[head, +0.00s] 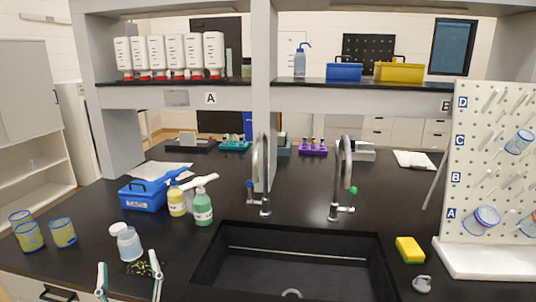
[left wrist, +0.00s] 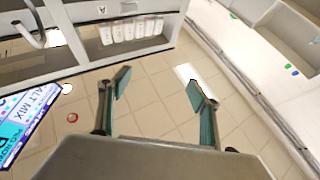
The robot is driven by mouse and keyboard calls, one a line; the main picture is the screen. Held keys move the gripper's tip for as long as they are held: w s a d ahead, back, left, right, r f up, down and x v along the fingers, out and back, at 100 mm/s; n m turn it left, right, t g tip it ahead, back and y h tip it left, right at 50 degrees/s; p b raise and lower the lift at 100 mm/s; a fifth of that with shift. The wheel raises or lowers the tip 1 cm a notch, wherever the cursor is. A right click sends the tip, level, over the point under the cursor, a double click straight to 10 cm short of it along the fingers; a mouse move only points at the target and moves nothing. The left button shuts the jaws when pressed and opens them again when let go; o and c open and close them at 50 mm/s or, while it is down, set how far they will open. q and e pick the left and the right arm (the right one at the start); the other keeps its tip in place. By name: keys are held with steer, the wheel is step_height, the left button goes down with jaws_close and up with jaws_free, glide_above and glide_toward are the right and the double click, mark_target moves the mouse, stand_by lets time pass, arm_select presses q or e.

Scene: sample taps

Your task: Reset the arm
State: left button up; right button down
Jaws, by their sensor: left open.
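My left gripper (head: 129,279) shows at the bottom left of the head view, its two teal fingers spread apart with nothing held between them. Behind the fingers, in the picture, are a dark patch with yellow-green bits (head: 138,268) and a clear jar (head: 129,244) with a white lid (head: 118,229) beside it. In the left wrist view my left gripper (left wrist: 158,90) is also open and empty, with tiled floor (left wrist: 150,103) behind it. My right gripper is not in view.
A black sink (head: 300,268) with two taps (head: 261,178) is in the bench's middle. A blue caddy (head: 143,197), yellow bottle (head: 177,201) and green bottle (head: 203,209) stand left of it. A sponge (head: 410,250) and pegboard (head: 485,165) are right. A shelf (head: 180,97) spans above.

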arm_select(q)
steer(key=s+d+f+m+g+h, duration=0.2)
steer(key=s+d+f+m+h, duration=0.1)
steer(key=d+f+m+h, duration=1.05)
steer(key=s+a+f+n+g, duration=0.1)
steer(key=s+f+g, duration=0.3)
steer(key=f, duration=0.8)
steer(key=s+a+f+n+g, duration=0.1)
steer(key=s+f+g, duration=0.3)
steer(key=s+f, duration=0.5)
step_height(320, 180, down, 4)
steer(key=shift+s+a+n, duration=0.15)
steer(key=shift+s+n, duration=0.05)
steer(key=shift+n, duration=0.55)
steer(key=shift+h, duration=0.25)
